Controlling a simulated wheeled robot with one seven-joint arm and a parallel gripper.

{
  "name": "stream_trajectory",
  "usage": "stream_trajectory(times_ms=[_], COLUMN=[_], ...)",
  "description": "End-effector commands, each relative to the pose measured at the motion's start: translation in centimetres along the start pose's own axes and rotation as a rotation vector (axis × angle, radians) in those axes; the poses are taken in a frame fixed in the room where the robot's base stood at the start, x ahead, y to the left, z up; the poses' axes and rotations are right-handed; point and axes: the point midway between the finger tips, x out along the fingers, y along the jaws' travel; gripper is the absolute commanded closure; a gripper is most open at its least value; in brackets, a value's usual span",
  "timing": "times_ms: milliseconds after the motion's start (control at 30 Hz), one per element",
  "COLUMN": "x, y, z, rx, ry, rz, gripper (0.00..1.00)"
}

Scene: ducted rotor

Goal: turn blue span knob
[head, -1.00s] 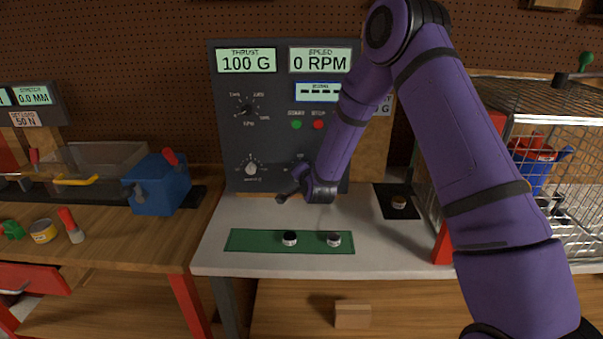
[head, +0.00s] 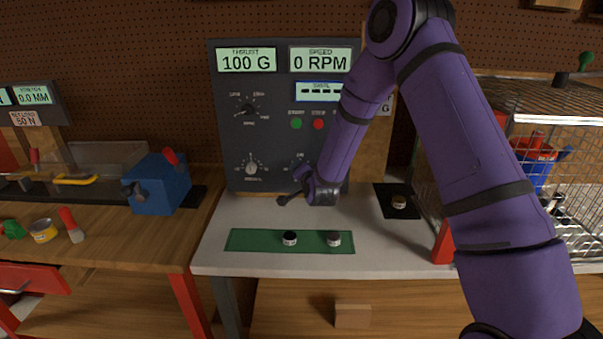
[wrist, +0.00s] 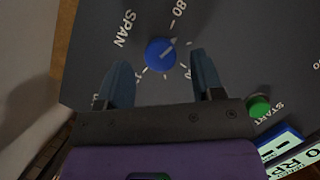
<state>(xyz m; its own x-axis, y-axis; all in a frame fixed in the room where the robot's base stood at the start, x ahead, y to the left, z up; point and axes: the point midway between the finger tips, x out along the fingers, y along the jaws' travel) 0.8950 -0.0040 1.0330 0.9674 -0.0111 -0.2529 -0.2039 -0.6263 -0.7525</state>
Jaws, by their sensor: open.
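The blue span knob (wrist: 161,52) shows in the wrist view on the dark panel, with a pale pointer line and the word SPAN beside its scale. My gripper (wrist: 160,64) is open, with one finger to the left of the knob and one to the right. Gaps show between knob and fingers in the picture; the depth between them is hard to tell. In the head view my gripper (head: 289,188) is in front of the lower panel, and the knob's blue face cannot be made out there.
The instrument panel (head: 228,130) has other knobs, displays, a green start button (head: 296,124) and a red button (head: 318,124). A green mat (head: 262,240) with two small round pieces lies on the bench below. A wire cage (head: 575,110) stands at the right.

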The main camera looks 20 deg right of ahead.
Motion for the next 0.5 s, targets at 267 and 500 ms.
stream_trajectory(times_ms=[267, 500], x=[-5.3, -8.4], y=[0.0, 0.0], z=[0.0, 0.0], rx=[-0.001, -0.001], ry=[-0.001, -0.001], rz=[0.001, 0.001], gripper=[0.39, 0.39])
